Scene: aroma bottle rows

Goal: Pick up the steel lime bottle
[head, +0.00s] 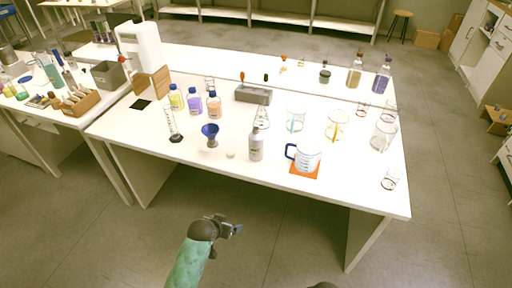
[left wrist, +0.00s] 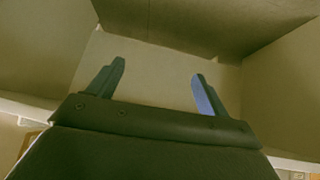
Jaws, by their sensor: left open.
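A steel-grey bottle (head: 256,146) stands upright near the front edge of the white table, in the middle of the head view. Any lime mark on it is too small to make out. My left gripper (head: 238,229) is in front of the table, below and left of the bottle in the picture, and well apart from it. In the left wrist view the fingers of my left gripper (left wrist: 158,72) are spread with nothing between them. The bottle does not show in the left wrist view. My right gripper does not show.
Left of the bottle are a blue funnel (head: 210,131) and a small pale round item (head: 230,155). Right of it, a blue-handled beaker (head: 308,158) stands on an orange mat (head: 305,173). A glass flask (head: 262,120) is close behind it. The front edge before the bottle is clear.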

